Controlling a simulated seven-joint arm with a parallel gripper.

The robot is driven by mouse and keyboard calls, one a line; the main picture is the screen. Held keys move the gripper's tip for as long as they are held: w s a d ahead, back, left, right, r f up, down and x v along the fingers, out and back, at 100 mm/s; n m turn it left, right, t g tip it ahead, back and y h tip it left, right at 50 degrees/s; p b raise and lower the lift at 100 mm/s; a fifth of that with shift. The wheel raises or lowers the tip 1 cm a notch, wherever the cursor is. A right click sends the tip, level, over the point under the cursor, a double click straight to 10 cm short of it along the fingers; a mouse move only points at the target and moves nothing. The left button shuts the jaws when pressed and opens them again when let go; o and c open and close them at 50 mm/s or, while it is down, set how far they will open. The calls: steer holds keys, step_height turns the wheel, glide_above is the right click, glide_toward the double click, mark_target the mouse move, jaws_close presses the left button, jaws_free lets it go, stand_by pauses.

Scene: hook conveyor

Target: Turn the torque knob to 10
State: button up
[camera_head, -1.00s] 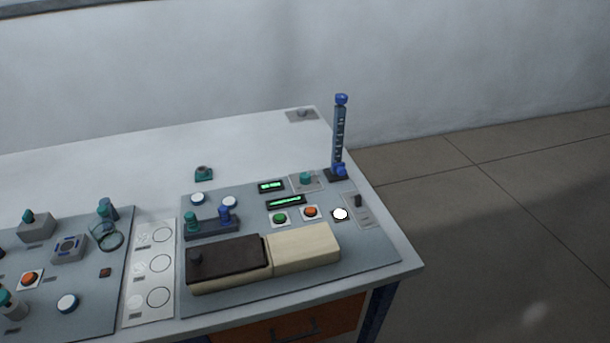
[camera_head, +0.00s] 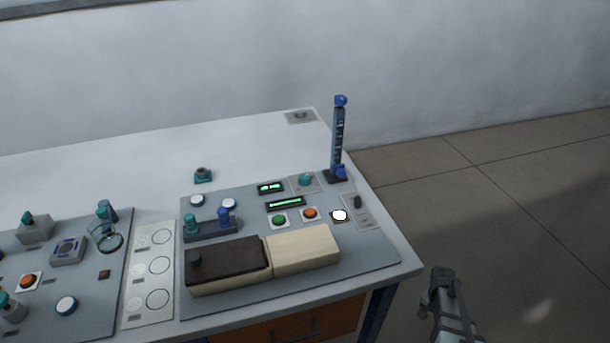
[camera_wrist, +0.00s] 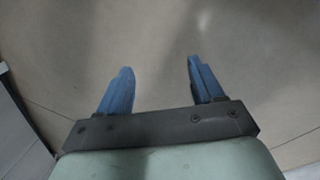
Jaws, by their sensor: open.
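A teal knob (camera_head: 305,180) on a small light plate sits at the back right of the grey panel, beside a small green-lit display; it looks like the torque knob, but its markings are too small to read. My gripper shows in the wrist view with two blue fingers (camera_wrist: 157,84) apart and nothing between them, over bare floor. In the head view part of my arm shows at the lower right, off the table's right edge and well away from the knob.
A tall blue column (camera_head: 339,138) stands just right of the knob. Green (camera_head: 279,221) and orange (camera_head: 310,213) buttons lie in front of it. A dark-and-cream box (camera_head: 303,250) lies at the panel's front. The floor right of the table is clear.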

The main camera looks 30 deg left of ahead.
steer(key=w+a+r+m+t, duration=0.15)
steer(key=w+a+r, duration=0.25)
steer(key=w+r, duration=0.55)
steer(key=w+a+r+m+t, duration=0.15)
steer(key=w+a+r, duration=0.25)
steer(key=w+r, duration=0.5)
steer(key=w+a+r+t, duration=0.35)
steer(key=w+r, duration=0.45)
steer(key=r, duration=0.3)
steer(key=w+a+r+m, duration=0.1)
steer(key=w+a+r, duration=0.1)
steer(key=a+r, duration=0.35)
steer(key=w+a+r+m, duration=0.1)
steer(key=w+a+r, duration=0.1)
steer(key=r, duration=0.6)
step_height(320, 180, up, 4)
steer(key=n+g+y, duration=0.2)
steer(key=n+g, duration=0.4)
steer(key=n, duration=0.2)
glide_above(305, 176)
step_height(305, 176, down, 13)
steer(key=shift+f, duration=0.1)
steer(key=shift+c, duration=0.2)
